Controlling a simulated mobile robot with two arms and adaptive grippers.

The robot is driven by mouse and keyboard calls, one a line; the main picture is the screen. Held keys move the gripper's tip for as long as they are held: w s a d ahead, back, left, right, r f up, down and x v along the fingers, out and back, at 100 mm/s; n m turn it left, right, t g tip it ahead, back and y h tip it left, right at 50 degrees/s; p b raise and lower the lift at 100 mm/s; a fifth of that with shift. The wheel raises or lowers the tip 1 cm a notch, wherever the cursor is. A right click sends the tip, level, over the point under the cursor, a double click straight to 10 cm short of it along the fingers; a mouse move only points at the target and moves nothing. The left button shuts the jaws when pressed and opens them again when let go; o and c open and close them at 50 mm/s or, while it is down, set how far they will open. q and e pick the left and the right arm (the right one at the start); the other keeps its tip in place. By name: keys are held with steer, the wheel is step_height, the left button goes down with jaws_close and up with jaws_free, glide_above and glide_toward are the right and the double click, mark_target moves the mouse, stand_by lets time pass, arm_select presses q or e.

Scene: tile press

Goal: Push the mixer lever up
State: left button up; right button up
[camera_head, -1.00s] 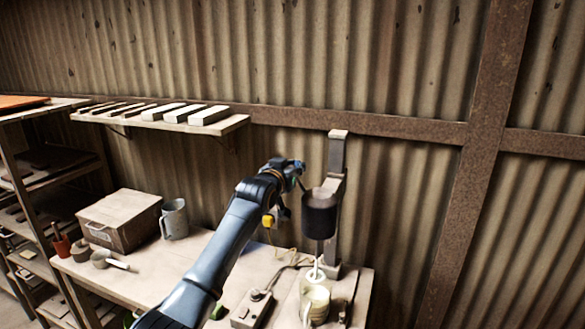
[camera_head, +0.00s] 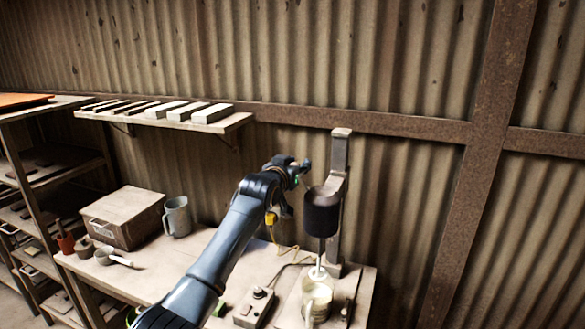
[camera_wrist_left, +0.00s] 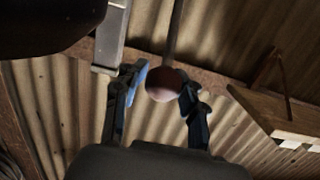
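The mixer has a dark cylindrical head (camera_head: 321,212) on a grey upright post (camera_head: 338,160) at the right end of the workbench. Its head also fills the top left corner of the left wrist view (camera_wrist_left: 45,25). The lever is a thin rod ending in a round reddish knob (camera_wrist_left: 163,85). My left gripper (camera_head: 298,188) is left of the mixer head, its fingers apart. In the left wrist view, the left gripper's fingertips (camera_wrist_left: 163,80) are on either side of the knob; I cannot tell whether they touch it. My right gripper is out of view.
Below the mixer is a pale container (camera_head: 318,299). A switch box (camera_head: 254,308) with a cable is beside it. A box (camera_head: 122,218) and grey jug (camera_head: 176,217) stand at the bench's left. A wall shelf (camera_head: 235,122) holds several blocks.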

arm_select(q)
steer(key=v, duration=1.2)
steer(key=shift+f, duration=0.1)
